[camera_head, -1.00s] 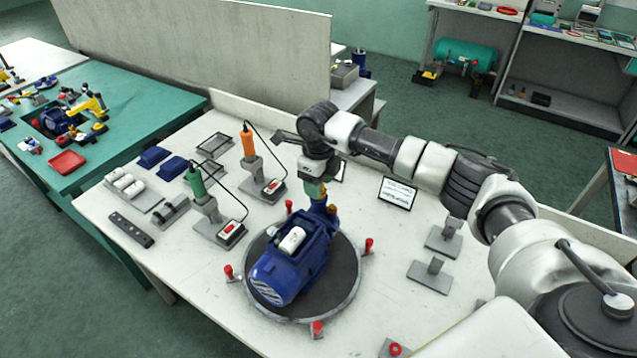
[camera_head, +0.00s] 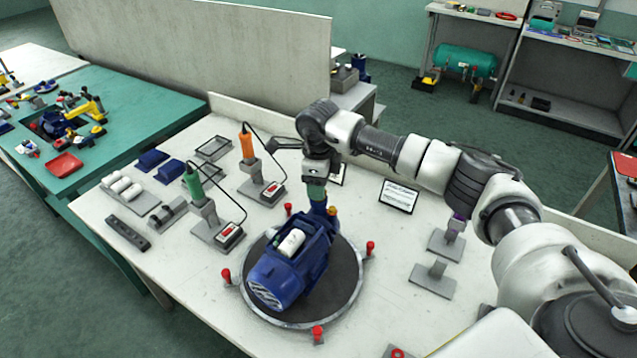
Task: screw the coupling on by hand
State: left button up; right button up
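The blue pump (camera_head: 285,265) with a white cylinder on top lies on a round dark turntable (camera_head: 340,300). My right gripper (camera_head: 318,194) points down at the upright blue port (camera_head: 322,212) at the pump's far end. A green and yellowish piece shows at its fingertips, directly above the port. I cannot tell whether this is the coupling or part of the gripper, or whether the fingers are shut on it. The thread is hidden. My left gripper is out of view.
Red-topped posts (camera_head: 370,248) ring the turntable. A green-handled tool (camera_head: 193,182) and an orange-handled tool (camera_head: 247,142) stand on holders at left. Grey stands (camera_head: 433,279) and a sign (camera_head: 398,196) are at right. The front left of the white table is clear.

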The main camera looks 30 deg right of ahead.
grip_shut()
jog(key=shift+f, duration=0.1)
dwell(0.3)
jog(key=m, duration=0.2)
jog(key=shift+m, duration=0.7)
jog(key=m, duration=0.3)
jog(key=shift+m+p, duration=0.3)
jog(key=shift+p, duration=0.1)
jog(key=shift+s, duration=0.1)
